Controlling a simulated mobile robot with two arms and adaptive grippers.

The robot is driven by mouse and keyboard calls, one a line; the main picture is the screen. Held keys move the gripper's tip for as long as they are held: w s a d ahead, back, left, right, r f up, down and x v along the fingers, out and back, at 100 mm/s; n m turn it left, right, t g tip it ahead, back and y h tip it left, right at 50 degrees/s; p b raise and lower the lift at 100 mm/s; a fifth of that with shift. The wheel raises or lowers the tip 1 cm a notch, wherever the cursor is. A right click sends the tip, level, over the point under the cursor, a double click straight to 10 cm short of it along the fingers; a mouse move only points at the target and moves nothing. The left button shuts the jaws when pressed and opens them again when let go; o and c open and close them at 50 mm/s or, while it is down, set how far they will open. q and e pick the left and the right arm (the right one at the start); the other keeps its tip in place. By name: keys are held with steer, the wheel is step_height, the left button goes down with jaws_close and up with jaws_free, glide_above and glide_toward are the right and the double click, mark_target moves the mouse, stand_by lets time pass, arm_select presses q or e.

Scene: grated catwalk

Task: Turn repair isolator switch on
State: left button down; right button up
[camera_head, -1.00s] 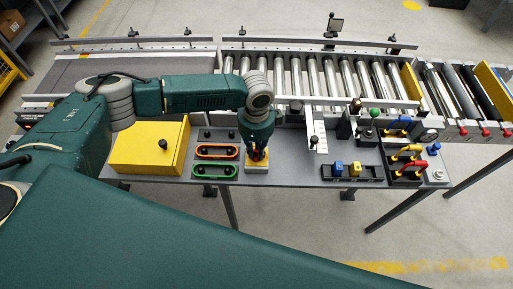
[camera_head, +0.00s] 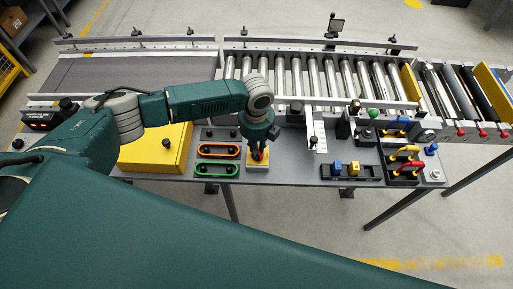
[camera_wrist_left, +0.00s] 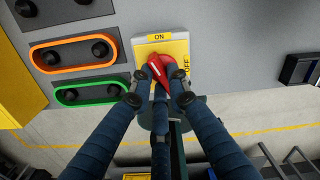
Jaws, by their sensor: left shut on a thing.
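The isolator switch is a yellow plate (camera_wrist_left: 178,46) with a red handle (camera_wrist_left: 157,66), labelled ON at the top and OFF on the right in the left wrist view. The visible end of the handle is below the ON label and leans a little to the left. My left gripper (camera_wrist_left: 160,78) is shut on the red handle, with its blue fingers around it. The fingers and wrist hide the handle's lower part. In the head view the left gripper (camera_head: 259,154) points down at the yellow plate (camera_head: 257,167) on the grey panel.
An orange-rimmed slot (camera_head: 218,151) and a green-rimmed slot (camera_head: 217,170) with black knobs lie left of the switch. A yellow box (camera_head: 155,150) is farther left. Roller conveyor (camera_head: 310,80) runs behind.

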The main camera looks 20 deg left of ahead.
arm_select(q)
steer(key=m, duration=0.4)
steer(key=shift+w+m, duration=0.1)
steer(key=shift+m, duration=0.2)
steer(key=shift+r, duration=0.1)
stand_by(0.4)
steer(key=c, duration=1.7)
jaws_free()
steer(key=shift+o, duration=0.2)
step_height(320, 180, up, 12)
